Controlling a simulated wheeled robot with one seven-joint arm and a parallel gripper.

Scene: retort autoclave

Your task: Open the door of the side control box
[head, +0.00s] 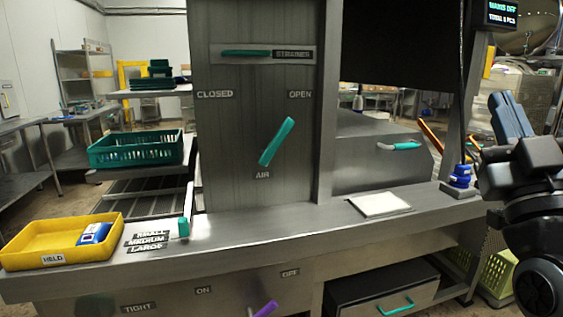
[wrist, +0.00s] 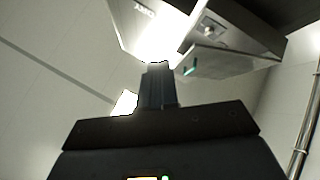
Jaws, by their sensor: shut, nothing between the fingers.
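No label in view reads side control box, so I cannot tell for certain which thing it is. In the wrist view a pale metal box (wrist: 225,60) with a small teal handle (wrist: 190,70) shows beyond my fingers, partly lost in glare. In the head view a grey metal housing (head: 365,165) with a sloped front and a teal handle (head: 402,146) stands on the right of the counter. My gripper (head: 510,112) is raised at the right edge of the head view, apart from these things. Its fingers (wrist: 157,72) are together and empty in the wrist view.
The steel counter (head: 250,235) carries a yellow tray (head: 60,258), a white pad (head: 380,204) and a blue knob (head: 460,176). A panel (head: 225,150) with teal levers rises behind it.

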